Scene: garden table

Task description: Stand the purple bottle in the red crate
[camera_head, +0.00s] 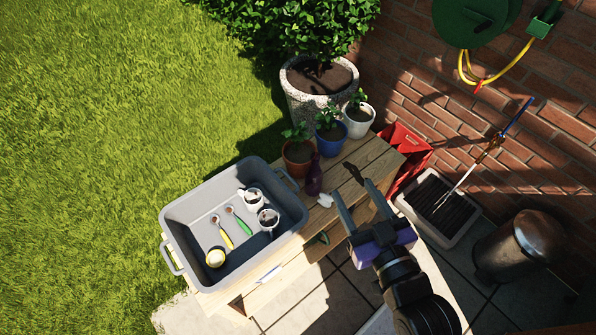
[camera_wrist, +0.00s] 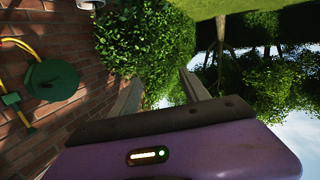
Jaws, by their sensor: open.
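The purple bottle (camera_head: 314,177) stands on the wooden garden table (camera_head: 368,160), just in front of the potted plants and right of the grey tub. The red crate (camera_head: 408,148) is on the ground beyond the table's right end, partly hidden by the table; I cannot see its whole inside. My gripper (camera_head: 356,203) is open and empty, over the table's front right edge, to the right of the bottle and apart from it. In the wrist view my gripper's fingers (camera_wrist: 160,92) have nothing between them. Neither bottle nor crate shows in the wrist view.
Terracotta, blue (camera_head: 329,130) and white (camera_head: 358,120) pots stand close behind the bottle.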

